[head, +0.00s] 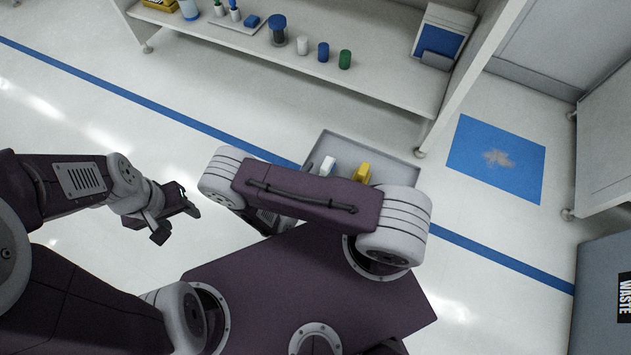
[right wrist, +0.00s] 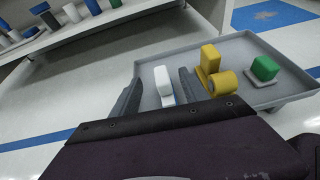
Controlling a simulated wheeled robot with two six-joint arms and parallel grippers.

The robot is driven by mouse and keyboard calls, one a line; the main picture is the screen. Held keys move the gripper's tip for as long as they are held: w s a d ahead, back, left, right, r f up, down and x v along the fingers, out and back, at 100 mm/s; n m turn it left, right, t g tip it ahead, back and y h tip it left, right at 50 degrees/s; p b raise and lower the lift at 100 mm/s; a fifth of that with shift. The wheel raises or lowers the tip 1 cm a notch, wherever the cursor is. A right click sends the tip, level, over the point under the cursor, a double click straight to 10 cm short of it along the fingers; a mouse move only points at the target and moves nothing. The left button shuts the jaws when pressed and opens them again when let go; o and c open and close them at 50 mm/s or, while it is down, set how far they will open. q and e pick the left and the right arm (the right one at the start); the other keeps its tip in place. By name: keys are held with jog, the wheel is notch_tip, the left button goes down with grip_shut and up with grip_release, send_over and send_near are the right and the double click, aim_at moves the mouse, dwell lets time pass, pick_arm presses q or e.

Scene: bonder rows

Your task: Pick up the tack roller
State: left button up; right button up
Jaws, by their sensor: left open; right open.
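A white upright block with a bit of blue at its foot (right wrist: 163,80) stands in a grey tray; its top also shows in the head view (head: 327,165). Beside it is a yellow block with a yellow cylinder lying at its foot (right wrist: 222,82). I cannot tell for certain which of these is the tack roller. My right gripper (right wrist: 160,88) is open, its fingers on either side of the white block in the picture; contact cannot be told. In the head view my arm hides it. My left gripper (head: 177,220) is open and empty above the floor, left of the tray.
The grey tray (head: 397,160) also holds a green block on a grey plate (right wrist: 265,68). A white shelf (head: 390,87) with jars and tools runs behind. A blue floor mat (head: 470,150) lies to the right, and a waste bin (head: 600,290) stands at the lower right.

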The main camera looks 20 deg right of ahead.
aim_at(327, 166)
jog(key=f, duration=0.1)
jog(key=f+b, duration=0.1)
jog(key=f, duration=0.1)
jog(key=shift+s+f+n, duration=0.25)
jog(key=shift+s+n, duration=0.05)
jog(key=shift+s, duration=0.1)
jog(key=shift+a+f+t, duration=0.1)
jog(key=shift+a+t, duration=0.1)
jog(key=shift+t, duration=0.2)
jog(key=b+x, duration=0.2)
jog(key=x, duration=0.1)
jog(key=shift+f+b, duration=0.2)
jog(key=shift+b, duration=0.2)
jog(key=shift+w+d+r, duration=0.1)
jog(key=shift+w+d, duration=0.15)
jog(key=shift+d, duration=0.05)
jog(key=b+x, duration=0.4)
jog(key=b, duration=0.1)
jog(key=shift+w+d+f, duration=0.15)
jog(key=shift+w+f, duration=0.1)
jog(key=shift+f, duration=0.25)
jog(key=shift+w+d+r, duration=0.1)
jog(key=shift+w+d, duration=0.05)
pick_arm(q)
notch_tip(327, 166, down, 10)
jog(key=shift+f, duration=0.2)
pick_arm(e)
jog(key=shift+r, duration=0.1)
